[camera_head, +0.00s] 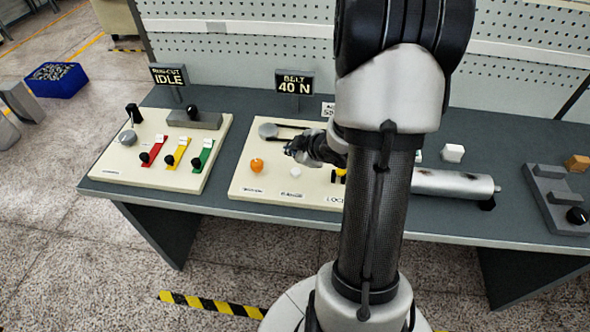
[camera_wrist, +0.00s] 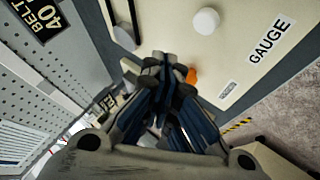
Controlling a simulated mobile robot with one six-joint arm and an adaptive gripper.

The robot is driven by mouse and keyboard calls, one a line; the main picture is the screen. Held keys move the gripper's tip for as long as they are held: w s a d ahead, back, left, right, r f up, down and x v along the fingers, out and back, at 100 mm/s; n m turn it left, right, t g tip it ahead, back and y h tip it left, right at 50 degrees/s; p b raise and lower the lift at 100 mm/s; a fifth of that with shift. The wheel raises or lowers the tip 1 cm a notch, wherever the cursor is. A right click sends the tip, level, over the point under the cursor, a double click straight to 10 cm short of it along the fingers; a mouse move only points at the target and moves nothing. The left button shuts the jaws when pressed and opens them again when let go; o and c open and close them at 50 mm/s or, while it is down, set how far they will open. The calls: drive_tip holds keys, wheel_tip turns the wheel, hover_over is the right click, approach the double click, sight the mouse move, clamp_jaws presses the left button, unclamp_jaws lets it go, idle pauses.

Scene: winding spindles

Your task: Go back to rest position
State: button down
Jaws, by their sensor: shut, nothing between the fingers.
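My gripper (camera_head: 295,150) is over the middle cream panel (camera_head: 243,185) in the head view, close to the panel's top face. In the wrist view my gripper (camera_wrist: 166,62) has its fingers together with nothing held. An orange knob (camera_head: 257,165) lies to the left and front of the fingers. It shows in part behind the fingertips in the wrist view (camera_wrist: 192,76). A white round button (camera_head: 296,173) is just in front of the gripper, and a white round part (camera_wrist: 206,21) shows near the GAUGE label in the wrist view. My arm hides the right part of the panel.
A left panel (camera_head: 107,172) carries red, yellow and green levers. Signs read IDLE (camera_head: 169,75) and BELT 40 N (camera_head: 294,83). A metal cylinder (camera_head: 452,184) and a grey fixture (camera_head: 556,200) are at right. A pegboard (camera_head: 240,45) stands behind. A blue bin (camera_head: 56,79) is on the floor.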

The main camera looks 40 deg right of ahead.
drive_tip(key=s+a+r+m+g+h, duration=0.1)
drive_tip(key=s+a+r+m, duration=0.1)
drive_tip(key=a+r, duration=0.45)
drive_tip(key=s+a+r+m+g+h, duration=0.1)
drive_tip(key=s+a+r+m+h, duration=0.15)
drive_tip(key=r, duration=0.65)
drive_tip(key=s+a+r+m+g+y, duration=0.2)
drive_tip(key=s+a+r+m+y, duration=0.1)
drive_tip(key=s+a, duration=1.2)
drive_tip(key=shift+s+a+g+y, duration=0.3)
drive_tip(key=shift+a+y, duration=0.55)
drive_tip(key=shift+a, duration=0.2)
drive_tip(key=shift+d, duration=0.15)
